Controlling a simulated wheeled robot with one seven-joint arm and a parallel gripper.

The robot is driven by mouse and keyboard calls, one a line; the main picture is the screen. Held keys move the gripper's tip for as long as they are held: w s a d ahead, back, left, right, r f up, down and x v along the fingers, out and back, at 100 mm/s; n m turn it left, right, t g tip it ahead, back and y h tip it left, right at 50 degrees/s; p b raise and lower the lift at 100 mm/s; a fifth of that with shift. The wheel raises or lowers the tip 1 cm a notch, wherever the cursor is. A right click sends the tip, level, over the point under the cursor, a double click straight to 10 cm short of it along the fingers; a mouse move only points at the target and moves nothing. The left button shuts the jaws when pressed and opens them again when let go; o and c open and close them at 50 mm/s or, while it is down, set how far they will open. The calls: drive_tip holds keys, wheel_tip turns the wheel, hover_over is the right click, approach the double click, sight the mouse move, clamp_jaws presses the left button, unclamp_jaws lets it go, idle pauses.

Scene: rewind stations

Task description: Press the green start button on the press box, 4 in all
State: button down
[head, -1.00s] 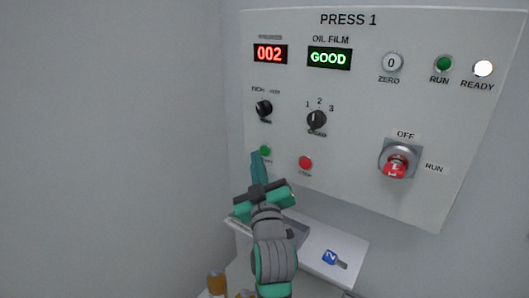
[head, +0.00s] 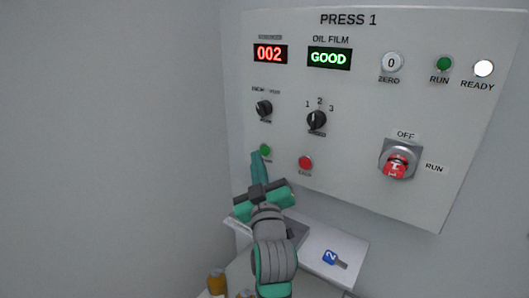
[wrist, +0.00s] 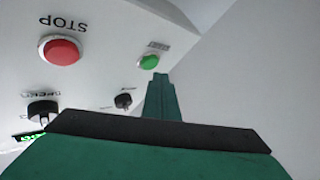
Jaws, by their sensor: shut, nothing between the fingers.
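The press box (head: 365,120) is a pale wall panel marked PRESS 1. Its green start button (head: 265,150) is at the lower left, and it also shows in the wrist view (wrist: 149,62). My gripper (head: 257,155) is shut and empty, with its teal fingertips just below and beside the green button in the head view. In the wrist view the fingertips (wrist: 160,76) lie just under the button; I cannot tell whether they touch it. The red counter display (head: 270,54) reads 002.
The red stop button (head: 305,163) is right of the green one. A shelf (head: 318,248) below holds a blue tag (head: 330,257) marked 2.

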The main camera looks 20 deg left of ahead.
drive_tip(key=shift+w, duration=0.1)
idle(0.4)
drive_tip(key=shift+w+d, duration=0.15)
drive_tip(key=shift+w, duration=0.2)
drive_tip(key=shift+w+d, duration=0.15)
drive_tip(key=shift+w, duration=0.2)
idle(1.0)
drive_tip(key=shift+s, duration=0.1)
drive_tip(key=shift+s+a, duration=0.25)
drive_tip(key=shift+s, duration=0.4)
drive_tip(key=s, duration=0.1)
drive_tip(key=s+a, duration=0.1)
drive_tip(key=s, duration=0.2)
drive_tip(key=shift+s+a, duration=0.35)
drive_tip(key=shift+a, duration=0.05)
drive_tip(key=shift+a, duration=0.1)
idle(2.4)
